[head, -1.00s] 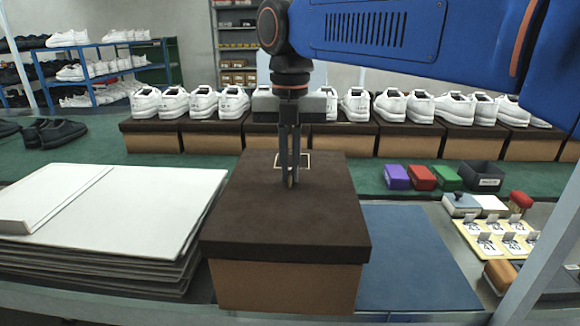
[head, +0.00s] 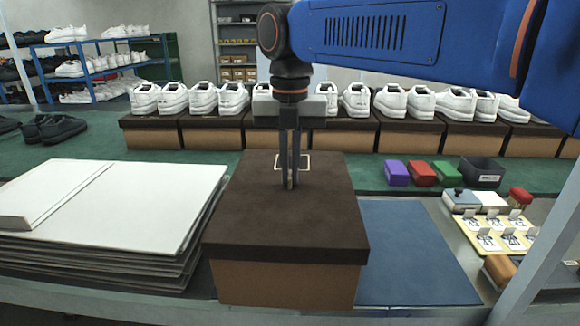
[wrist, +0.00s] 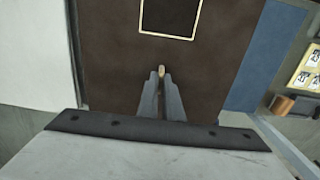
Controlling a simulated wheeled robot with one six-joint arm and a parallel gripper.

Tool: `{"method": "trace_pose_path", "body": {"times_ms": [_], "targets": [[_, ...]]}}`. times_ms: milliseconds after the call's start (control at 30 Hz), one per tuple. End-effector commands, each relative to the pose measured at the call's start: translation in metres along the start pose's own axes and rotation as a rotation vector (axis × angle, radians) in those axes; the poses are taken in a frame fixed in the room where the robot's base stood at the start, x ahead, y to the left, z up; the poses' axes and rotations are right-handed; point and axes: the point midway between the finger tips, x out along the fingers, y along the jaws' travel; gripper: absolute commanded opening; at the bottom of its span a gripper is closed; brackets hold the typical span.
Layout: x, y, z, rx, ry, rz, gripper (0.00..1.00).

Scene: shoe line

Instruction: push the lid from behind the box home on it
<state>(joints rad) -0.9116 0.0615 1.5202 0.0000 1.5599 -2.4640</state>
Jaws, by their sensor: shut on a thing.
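The brown box (head: 288,285) stands on the bench with its dark brown lid (head: 300,220) on top. The lid overhangs the box at the front and looks roughly level. The lid's back edge is not clearly seen against the box. A pale rectangular outline (head: 305,162) marks the lid's top; it also shows in the wrist view (wrist: 168,38). My gripper (head: 289,187) points down at the lid's top, just in front of the outline. In the wrist view my gripper's fingers (wrist: 161,78) are close together on a small tan piece (wrist: 162,69).
A stack of white boards (head: 100,205) lies close to the left. A blue mat (head: 415,255) lies to the right. White shoes on dark-topped boxes (head: 215,133) line the back. Small coloured blocks (head: 422,173) and numbered cards (head: 487,243) stand at the right.

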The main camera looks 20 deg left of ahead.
Motion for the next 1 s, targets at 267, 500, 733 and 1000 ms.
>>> {"method": "trace_pose_path", "body": {"times_ms": [267,500,733,1000], "targets": [[0.005,0.000,0.000,0.000,0.001,0.000,0.00],[0.008,0.000,0.000,0.000,0.000,0.000,0.00],[0.012,0.000,0.000,0.000,0.000,0.000,0.00],[0.017,0.000,0.000,0.000,0.000,0.000,0.00]]}}
